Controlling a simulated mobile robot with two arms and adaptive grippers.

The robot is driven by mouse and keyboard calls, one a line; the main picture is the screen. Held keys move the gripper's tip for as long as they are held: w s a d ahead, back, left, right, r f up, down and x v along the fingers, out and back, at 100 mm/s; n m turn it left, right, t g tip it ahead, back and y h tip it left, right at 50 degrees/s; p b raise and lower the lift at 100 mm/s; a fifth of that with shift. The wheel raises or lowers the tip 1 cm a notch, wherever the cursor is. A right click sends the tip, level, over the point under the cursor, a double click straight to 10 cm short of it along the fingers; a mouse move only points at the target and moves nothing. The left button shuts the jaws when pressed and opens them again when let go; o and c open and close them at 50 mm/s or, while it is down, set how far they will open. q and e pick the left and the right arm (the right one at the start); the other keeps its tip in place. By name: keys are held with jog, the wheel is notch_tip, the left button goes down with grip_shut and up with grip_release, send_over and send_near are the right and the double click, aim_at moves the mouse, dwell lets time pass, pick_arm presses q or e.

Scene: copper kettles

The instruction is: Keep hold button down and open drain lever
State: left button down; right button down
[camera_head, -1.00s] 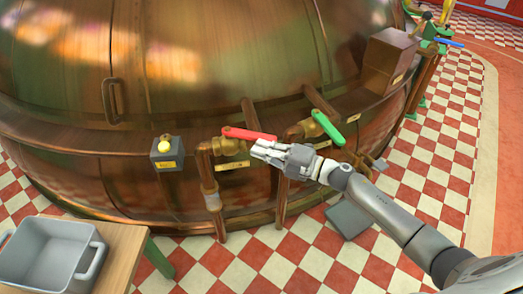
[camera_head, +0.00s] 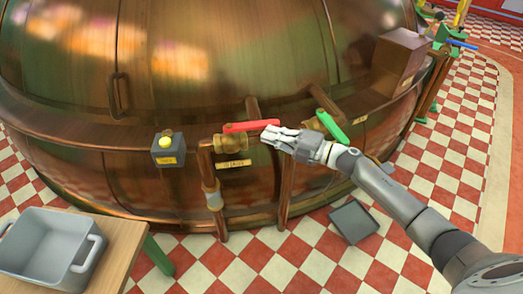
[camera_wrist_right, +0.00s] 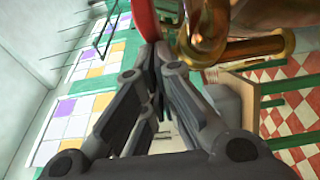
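The red lever (camera_head: 250,126) sits on a brass valve (camera_head: 228,142) on the copper kettle, above a yellow label. Its free end points right and slightly up. My right gripper (camera_head: 267,137) is just below that end, its fingers nearly together. In the right wrist view the fingertips (camera_wrist_right: 154,52) almost meet, with the red lever (camera_wrist_right: 145,18) right at and beyond them. I cannot tell whether they touch it. A yellow button (camera_head: 166,142) tops a dark grey box (camera_head: 168,157) left of the valve, with nothing on it. My left gripper is out of view.
A green lever (camera_head: 330,126) on a second valve is just right of my right gripper. Copper pipes (camera_head: 212,190) run down below the valves. A grey bin (camera_head: 38,243) stands on a wooden table at lower left. A grey tray (camera_head: 353,222) lies on the checkered floor.

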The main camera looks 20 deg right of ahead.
jog(key=shift+w+d+r, duration=0.2)
jog(key=shift+d+r, duration=0.05)
